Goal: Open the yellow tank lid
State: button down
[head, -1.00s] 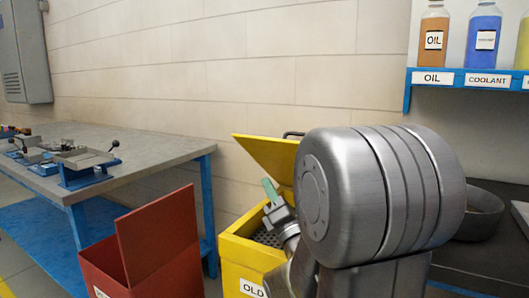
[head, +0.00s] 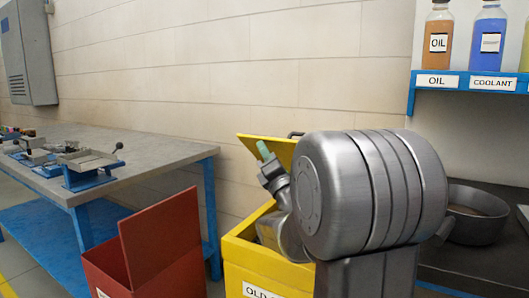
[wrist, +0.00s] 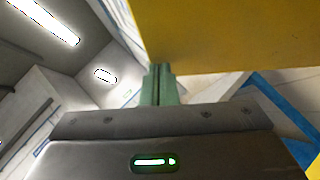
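The yellow tank (head: 240,250), with an "OLD" label partly in view, stands in the middle of the head view. Its yellow lid (head: 284,147) is raised and tilted up at the back, with a dark handle (head: 296,134) at its top edge. My gripper (head: 263,150) is above the tank, pointing up in front of the lid's left part. In the wrist view the green fingertips (wrist: 159,70) are together with nothing seen between them. The lid (wrist: 235,35) fills the upper right there, close to the fingertips; contact cannot be told. My arm hides the lid's right side and part of the tank opening.
A red bin (head: 115,270) with its lid up stands left of the tank. A blue-legged workbench (head: 150,162) with metal fixtures is further left. A blue shelf (head: 450,80) with bottles is at the upper right, and a round dark pan (head: 475,215) sits below it.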

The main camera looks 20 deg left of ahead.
jog(key=shift+r, duration=0.1)
jog(key=w+r+m+h+p, duration=0.2)
jog(key=w+r+p, duration=0.3)
jog(key=w+p, duration=0.4)
jog(key=w+d+r+m+h+p, duration=0.1)
jog(key=w+r+m+p, duration=0.3)
jog(key=w+p, duration=0.5)
jog(key=w+d+r+m+g+h+p, duration=0.1)
jog(key=w+r+m+h+p, duration=0.2)
jog(key=w+r+p, duration=0.4)
jog(key=shift+w+m+h+p, duration=0.3)
jog(key=shift+w+h+p, duration=0.3)
jog(key=shift+w+p, duration=0.6)
jog(key=shift+s+d+f, duration=0.1)
jog(key=shift+s, duration=0.15)
